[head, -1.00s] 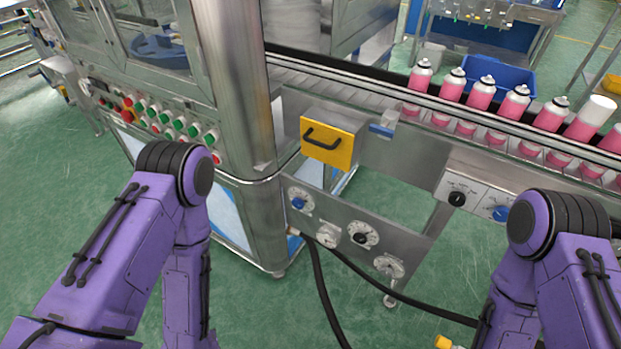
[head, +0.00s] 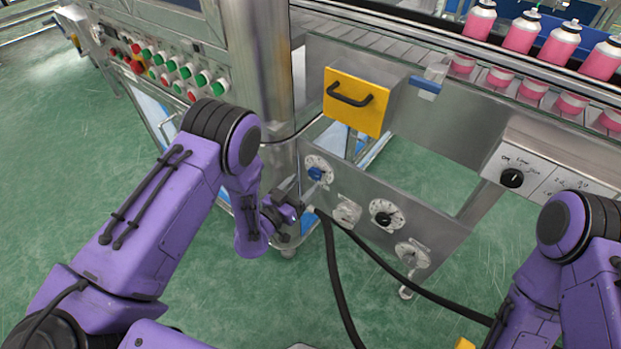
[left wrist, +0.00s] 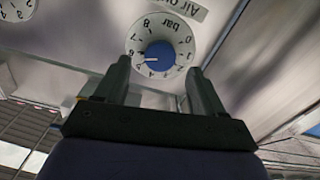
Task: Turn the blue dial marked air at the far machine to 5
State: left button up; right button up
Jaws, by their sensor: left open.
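The blue air dial (head: 315,174) sits on a round white scale at the upper left of the low steel panel (head: 445,226). In the left wrist view the blue dial (left wrist: 160,55) appears upside down under an "Air bar" label. Its white pointer line faces picture-left, around the 5 and 6 marks; I cannot tell exactly which. My left gripper (head: 304,188) is open in front of the dial. In the left wrist view its two fingers (left wrist: 160,80) stand either side of the dial's lower part, apart from it as far as I can see. My right gripper is out of view.
Other knobs, including a black one (head: 383,219), share the panel. A yellow box with a black handle (head: 356,101) is above. A steel column (head: 262,75) stands close left of the panel. Black hoses (head: 335,270) hang below. Pink cans (head: 560,45) line the conveyor.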

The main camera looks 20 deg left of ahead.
aim_at(314, 176)
pick_arm(q)
jog(key=x, duration=0.4)
jog(key=shift+w+f, duration=0.1)
jog(key=c, duration=1.1)
jog(key=shift+o, duration=0.2)
jog(key=shift+n, duration=3.5)
jog(key=o, duration=1.1)
jog(key=shift+c, duration=0.2)
